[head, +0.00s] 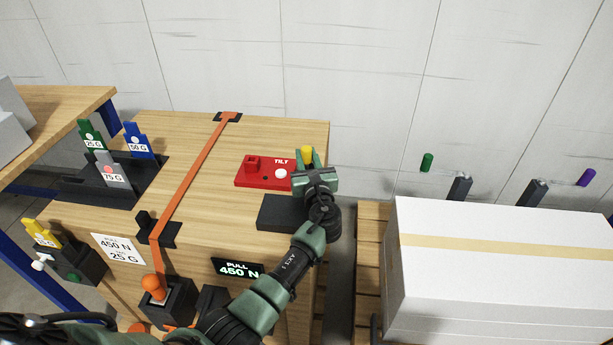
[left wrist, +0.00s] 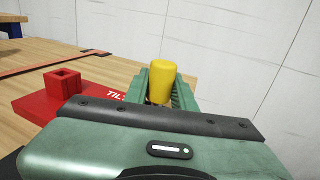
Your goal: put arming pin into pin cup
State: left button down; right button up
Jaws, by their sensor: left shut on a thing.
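My left gripper (head: 311,166) is shut on a yellow cylinder, which I take for the arming pin (head: 307,150). The pin stands up between the fingers, and its yellow top also shows in the left wrist view (left wrist: 161,80); its lower end is hidden by the gripper. A small red square cup with an open top, likely the pin cup (head: 253,163), sits on the left part of the red TILT plate (head: 243,182). In the left wrist view the cup (left wrist: 62,83) is left of the pin and apart from it. My right gripper is not in view.
A dark block (head: 275,213) lies in front of the plate on the wooden crate (head: 200,125). An orange strap (head: 195,165) crosses the crate at left, with a rack of numbered weights (head: 70,190) beyond. A white box (head: 500,225) stands at right.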

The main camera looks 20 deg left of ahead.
pick_arm(q)
jog(key=shift+f+b, duration=0.35)
jog(key=shift+f, duration=0.2)
jog(key=shift+s+f, duration=0.15)
jog(key=shift+f, duration=0.15)
jog(key=c, duration=1.1)
grip_release()
jog(key=shift+d, duration=0.1)
jog(key=v, duration=0.7)
jog(key=shift+s+d+r, duration=0.25)
jog(key=shift+r, duration=0.05)
jog(key=shift+r, duration=0.3)
